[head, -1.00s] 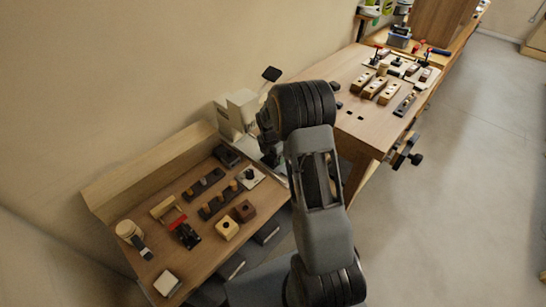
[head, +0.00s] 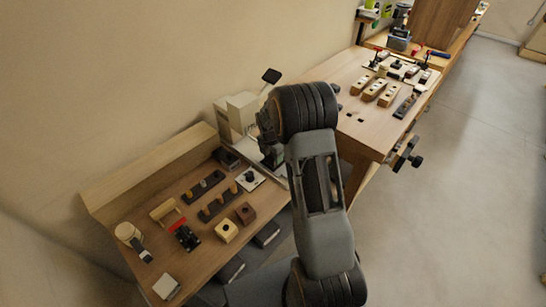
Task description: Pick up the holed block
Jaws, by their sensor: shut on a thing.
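Two blocks with a round hole in the top stand on the near bench in the head view. One is pale wood (head: 226,232) and the other is dark brown (head: 246,213), close together near the bench's front edge. I cannot tell which one the task means. My arm rises through the middle of the view and bends over at the top. My gripper is hidden behind the arm, so I cannot see its fingers or anything between them.
The near bench (head: 203,258) also bears dark racks with pegs (head: 217,204), a red-and-black clamp (head: 184,235), a pale cup (head: 127,232) and a white pad (head: 166,287). A pale machine (head: 238,112) stands behind my arm. A second bench (head: 365,135) holds several blocks. Open floor lies right.

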